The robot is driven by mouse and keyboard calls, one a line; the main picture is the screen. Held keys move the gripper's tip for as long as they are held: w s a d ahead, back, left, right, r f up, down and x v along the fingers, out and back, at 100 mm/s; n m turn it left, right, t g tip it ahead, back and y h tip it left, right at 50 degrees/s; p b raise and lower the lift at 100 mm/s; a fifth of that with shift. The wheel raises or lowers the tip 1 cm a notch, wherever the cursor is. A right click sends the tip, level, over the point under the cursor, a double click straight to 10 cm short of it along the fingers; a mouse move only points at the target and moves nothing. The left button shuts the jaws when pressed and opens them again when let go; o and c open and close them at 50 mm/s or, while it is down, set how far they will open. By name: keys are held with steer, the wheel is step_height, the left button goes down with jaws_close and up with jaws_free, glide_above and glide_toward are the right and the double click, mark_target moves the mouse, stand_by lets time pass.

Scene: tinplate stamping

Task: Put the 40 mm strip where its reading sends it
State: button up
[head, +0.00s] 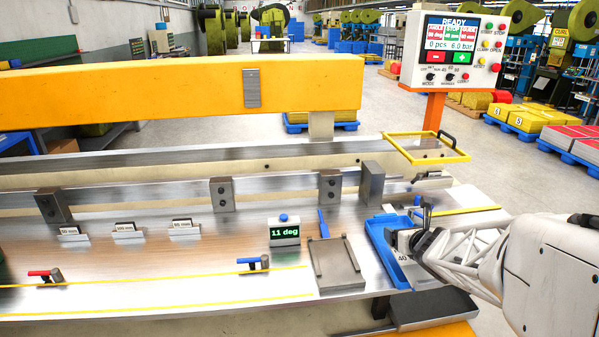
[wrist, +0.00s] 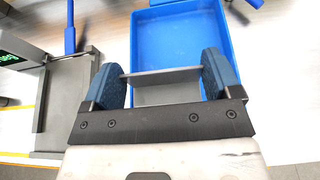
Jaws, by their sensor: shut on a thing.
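My gripper (head: 412,240) is shut on a grey metal strip (wrist: 165,76), which spans between its two dark blue finger pads in the wrist view. A "40" mark (head: 402,258) shows on the piece below the gripper in the head view. The gripper is over the near part of a blue tray (head: 377,240), which also shows in the wrist view (wrist: 178,38). I cannot tell whether the strip touches the tray floor. The display box (head: 285,232) reads "11 deg". A grey fixture with raised side rails (head: 336,262) stands left of the tray and looks empty.
Several small labelled metal pieces (head: 127,231) stand at the left of the bench. A red-handled lever (head: 45,275) and a blue-handled lever (head: 254,263) sit near the front. A yellow frame (head: 428,148) is behind the tray. The control panel (head: 455,50) shows "READY".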

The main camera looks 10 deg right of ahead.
steer(key=shift+w+d+f, duration=0.1)
steer(key=shift+w+d, duration=0.2)
steer(key=shift+w, duration=0.65)
steer(key=shift+w+d+f, duration=0.1)
steer(key=shift+w+d, duration=0.2)
steer(key=shift+w, duration=0.65)
steer(key=shift+w+d+f, duration=0.1)
steer(key=shift+w+d, duration=0.2)
steer(key=shift+w, duration=0.65)
steer(key=shift+w+d, duration=0.15)
steer(key=shift+w, duration=0.3)
steer(key=shift+f, duration=1.75)
steer(key=shift+f, duration=0.1)
steer(key=o, duration=0.8)
